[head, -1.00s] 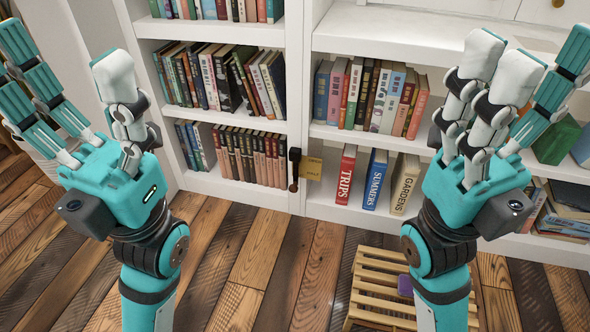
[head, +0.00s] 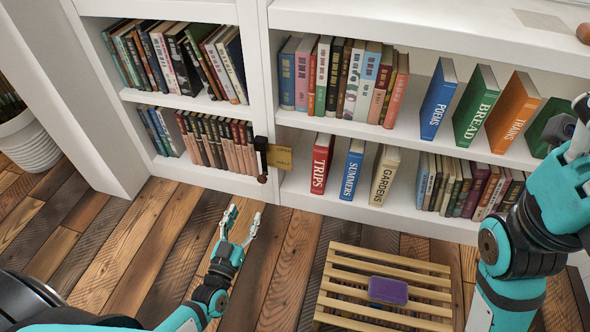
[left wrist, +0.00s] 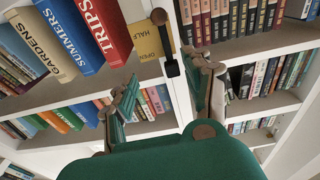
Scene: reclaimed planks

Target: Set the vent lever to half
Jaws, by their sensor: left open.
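The vent lever (head: 262,160) is a dark bar with a round brown knob, mounted on the bookcase's white upright. It hangs down, with the knob at its lower end. Beside it is a yellow plate (head: 290,154) reading OPEN above HALF. In the left wrist view the lever (left wrist: 168,48) and plate (left wrist: 143,42) appear inverted, knob at top. My left gripper (head: 242,222) is open and empty, below and left of the lever and apart from it. Its fingers (left wrist: 166,92) frame the lever's area in the wrist view. My right gripper (head: 580,145) is partly cut off at the right edge.
Shelves of books surround the lever; the red TRIPS book (head: 320,163) stands to its right. A slatted wooden stool (head: 345,282) with a purple item (head: 388,291) stands at front right. The plank floor left of it is clear. A white pot (head: 30,135) stands far left.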

